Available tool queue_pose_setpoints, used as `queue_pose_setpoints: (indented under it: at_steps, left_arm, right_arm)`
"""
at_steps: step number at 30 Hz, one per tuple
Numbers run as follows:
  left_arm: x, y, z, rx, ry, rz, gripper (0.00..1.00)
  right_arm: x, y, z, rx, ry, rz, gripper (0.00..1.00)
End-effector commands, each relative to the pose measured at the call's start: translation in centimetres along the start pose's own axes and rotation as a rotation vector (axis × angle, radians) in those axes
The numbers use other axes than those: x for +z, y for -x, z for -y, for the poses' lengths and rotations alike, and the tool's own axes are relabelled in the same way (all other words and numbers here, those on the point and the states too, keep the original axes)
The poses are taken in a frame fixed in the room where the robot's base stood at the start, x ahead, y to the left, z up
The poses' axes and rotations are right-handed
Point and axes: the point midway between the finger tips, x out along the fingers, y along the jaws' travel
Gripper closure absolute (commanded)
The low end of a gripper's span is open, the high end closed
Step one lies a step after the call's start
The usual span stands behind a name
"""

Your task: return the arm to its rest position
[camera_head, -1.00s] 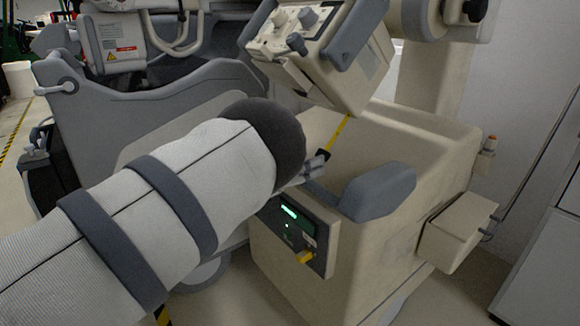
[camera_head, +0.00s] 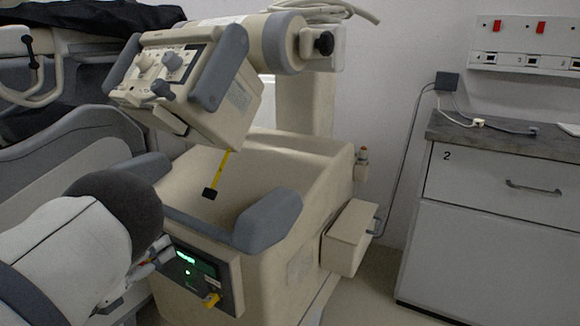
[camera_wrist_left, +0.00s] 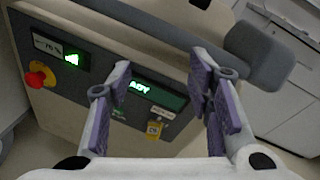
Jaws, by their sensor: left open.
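My left arm comes in from the lower left of the head view, in a pale sleeve with a dark cuff. My left gripper (camera_head: 152,262) shows only partly past the cuff, in front of the cream cart's control panel (camera_head: 205,283). In the left wrist view my left gripper (camera_wrist_left: 162,80) is open, its purple-padded fingers spread with nothing between them. The panel (camera_wrist_left: 90,88) lies beyond the fingers, with a lit green display, a red knob (camera_wrist_left: 40,75) and a yellow key switch (camera_wrist_left: 155,129). I cannot tell the exact gap to the panel. My right gripper is not in view.
The cream cart (camera_head: 290,170) carries a tilted control console (camera_head: 180,75) and grey bumper handles (camera_head: 268,218). A grey machine (camera_head: 70,150) stands at the left. A box (camera_head: 348,238) juts from the cart's right side. A cabinet (camera_head: 490,250) stands at the right, with floor between.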

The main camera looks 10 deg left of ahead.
Motion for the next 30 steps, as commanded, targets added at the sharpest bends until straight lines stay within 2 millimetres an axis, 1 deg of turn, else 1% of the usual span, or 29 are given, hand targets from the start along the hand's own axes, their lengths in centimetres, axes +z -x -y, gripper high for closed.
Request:
queue_pose_setpoints:
  at_steps: [1,2,3,5,6,7,8,9,11,12,14,15,16,18,21,24,30]
  left_arm:
    - [-2.1,2.0,-1.3,0.131,0.241,-0.048,0.53]
    - [-4.3,3.5,-2.2,0.227,0.412,-0.077,0.53]
    - [-7.3,5.9,-3.0,0.363,0.637,-0.101,0.53]
    - [-11.6,9.9,-3.4,0.571,0.950,-0.113,0.53]
    - [-14.2,12.8,-3.1,0.715,1.141,-0.105,0.53]
    - [-16.0,15.1,-2.6,0.824,1.276,-0.090,0.53]
    - [-17.7,17.5,-1.9,0.936,1.402,-0.067,0.53]
    - [-19.6,20.7,-0.7,1.087,1.558,-0.025,0.53]
    - [-21.9,25.5,1.8,1.313,1.758,0.062,0.53]
    - [-23.1,28.5,3.6,1.461,1.867,0.134,0.53]
    - [-24.3,32.5,6.5,1.663,1.985,0.248,0.53]
    - [-24.7,34.8,8.2,1.782,2.037,0.327,0.53]
    - [-25.0,36.3,9.4,1.860,2.065,0.381,0.53]
    - [-25.3,39.0,11.6,2.006,2.099,0.494,0.53]
    - [-25.6,41.2,13.3,2.123,2.107,0.591,0.53]
    - [-25.8,41.8,13.6,2.157,2.102,0.619,0.53]
    - [-25.9,41.7,13.5,2.156,2.100,0.617,0.53]
  right_arm:
    - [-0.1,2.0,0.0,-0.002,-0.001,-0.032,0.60]
    - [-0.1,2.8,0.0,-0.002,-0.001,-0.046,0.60]
    - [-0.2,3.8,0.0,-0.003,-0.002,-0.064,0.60]
    - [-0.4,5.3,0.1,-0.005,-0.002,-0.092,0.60]
    - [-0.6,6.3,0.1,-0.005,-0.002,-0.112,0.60]
    - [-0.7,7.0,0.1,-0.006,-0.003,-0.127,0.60]
    - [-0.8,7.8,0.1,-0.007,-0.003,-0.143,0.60]
    - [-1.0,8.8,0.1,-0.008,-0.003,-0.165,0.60]
    - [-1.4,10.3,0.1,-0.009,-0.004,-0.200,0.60]
    - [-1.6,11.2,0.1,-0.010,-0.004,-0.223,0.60]
    - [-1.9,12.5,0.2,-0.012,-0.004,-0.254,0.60]
    - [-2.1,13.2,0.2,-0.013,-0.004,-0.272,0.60]
    - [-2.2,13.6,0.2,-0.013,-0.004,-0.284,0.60]
    - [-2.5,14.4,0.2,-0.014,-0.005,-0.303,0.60]
    - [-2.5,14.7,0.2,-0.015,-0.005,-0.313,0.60]
    - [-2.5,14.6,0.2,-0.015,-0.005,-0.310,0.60]
    - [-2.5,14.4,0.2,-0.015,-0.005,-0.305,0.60]
